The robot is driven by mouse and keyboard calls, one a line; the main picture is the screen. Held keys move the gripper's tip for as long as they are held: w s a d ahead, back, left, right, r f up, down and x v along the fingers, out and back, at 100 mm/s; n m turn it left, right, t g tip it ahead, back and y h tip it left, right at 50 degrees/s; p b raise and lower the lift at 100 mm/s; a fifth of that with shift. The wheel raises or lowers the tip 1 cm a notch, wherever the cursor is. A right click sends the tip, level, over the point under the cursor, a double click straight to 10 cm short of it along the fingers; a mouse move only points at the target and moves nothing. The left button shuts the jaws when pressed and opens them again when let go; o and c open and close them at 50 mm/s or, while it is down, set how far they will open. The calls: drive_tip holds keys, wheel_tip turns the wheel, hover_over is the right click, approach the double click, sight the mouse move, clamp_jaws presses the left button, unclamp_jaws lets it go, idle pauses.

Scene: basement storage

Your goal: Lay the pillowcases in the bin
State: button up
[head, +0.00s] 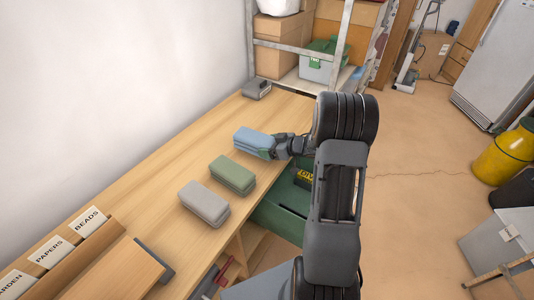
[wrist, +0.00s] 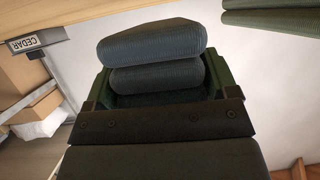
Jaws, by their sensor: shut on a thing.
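A blue folded cloth (head: 251,138) is at the far end of the row of folded cloths. My gripper (head: 268,149) is shut on its right end; whether the cloth rests on the bench or is slightly raised I cannot tell. In the wrist view the blue cloth (wrist: 150,42) shows as a thick double fold between the jaws. A green folded cloth (head: 232,174) and a grey folded cloth (head: 204,204) lie apart on the bench.
The wooden bench (head: 150,175) runs along the wall. A small grey item (head: 257,89) is at its far end; its CEDAR label shows in the wrist view. A box with labelled dividers (head: 62,262) is at the near left.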

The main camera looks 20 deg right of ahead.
drive_tip(key=shift+w+a+f, duration=0.1)
drive_tip(key=shift+a+f, duration=0.15)
drive_tip(key=shift+f, duration=0.3)
drive_tip(key=shift+w+a+f, duration=0.1)
drive_tip(key=shift+a+f, duration=0.1)
drive_tip(key=shift+f, duration=0.3)
drive_tip(key=shift+f+p, duration=0.35)
drive_tip(key=shift+f, duration=0.35)
drive_tip(key=shift+f, duration=0.15)
drive_tip(key=shift+f, duration=0.1)
drive_tip(key=o, duration=0.9)
drive_tip(key=shift+d+f+b, duration=0.1)
drive_tip(key=shift+b, duration=0.45)
